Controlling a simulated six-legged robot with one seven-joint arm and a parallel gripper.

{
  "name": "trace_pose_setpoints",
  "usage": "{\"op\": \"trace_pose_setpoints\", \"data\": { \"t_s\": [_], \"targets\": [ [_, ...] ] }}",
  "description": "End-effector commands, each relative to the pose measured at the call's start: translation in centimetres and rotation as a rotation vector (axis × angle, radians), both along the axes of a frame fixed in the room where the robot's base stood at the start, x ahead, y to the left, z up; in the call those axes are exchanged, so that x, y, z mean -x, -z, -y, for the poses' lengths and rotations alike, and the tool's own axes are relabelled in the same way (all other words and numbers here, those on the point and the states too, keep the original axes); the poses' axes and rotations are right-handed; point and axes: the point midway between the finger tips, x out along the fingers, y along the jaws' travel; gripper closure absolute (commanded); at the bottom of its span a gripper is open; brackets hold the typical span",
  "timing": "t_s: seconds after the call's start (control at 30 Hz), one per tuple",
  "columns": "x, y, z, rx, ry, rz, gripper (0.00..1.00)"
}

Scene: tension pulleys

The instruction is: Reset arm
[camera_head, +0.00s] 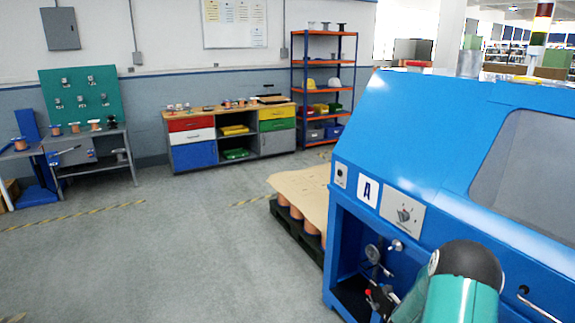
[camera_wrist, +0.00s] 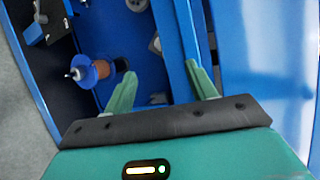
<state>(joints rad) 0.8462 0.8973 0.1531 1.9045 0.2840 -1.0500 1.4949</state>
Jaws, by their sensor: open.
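My gripper (camera_wrist: 160,69) shows in the wrist view with its two green fingers apart and nothing between them. It is in front of the open bay of the blue machine (camera_head: 455,125), which carries an "A" label. In the wrist view a spool with a blue flange and copper-coloured winding (camera_wrist: 96,72) sits on a shaft inside the bay, left of my fingers and apart from them. In the head view, grey pulley-like parts (camera_head: 373,253) show in the bay. My green arm covers part of the machine's lower front, and my fingers cannot be made out clearly there.
A pallet (camera_head: 283,222) with copper spools under a brown sheet stands left of the machine. A workbench with coloured drawers (camera_head: 192,139), a shelf rack (camera_head: 325,90) and a table with a green pegboard (camera_head: 82,95) stand along the wall. The grey floor at left is clear.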

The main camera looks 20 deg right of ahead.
Motion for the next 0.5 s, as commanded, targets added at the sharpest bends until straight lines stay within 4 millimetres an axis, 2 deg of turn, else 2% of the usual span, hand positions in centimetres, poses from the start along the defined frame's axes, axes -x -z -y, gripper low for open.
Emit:
{"op": "trace_pose_setpoints", "data": {
  "t_s": [0.03, 0.2, 0.37, 0.5],
  "targets": [
    [-1.8, -2.5, -1.7, 0.015, -0.065, -0.047, 0.43],
    [-5.6, -8.4, -7.7, 0.062, -0.273, -0.237, 0.43],
    [-7.4, -13.4, -14.3, 0.131, -0.471, -0.413, 0.43],
    [-7.3, -17.4, -20.3, 0.211, -0.644, -0.562, 0.43]
  ]
}}
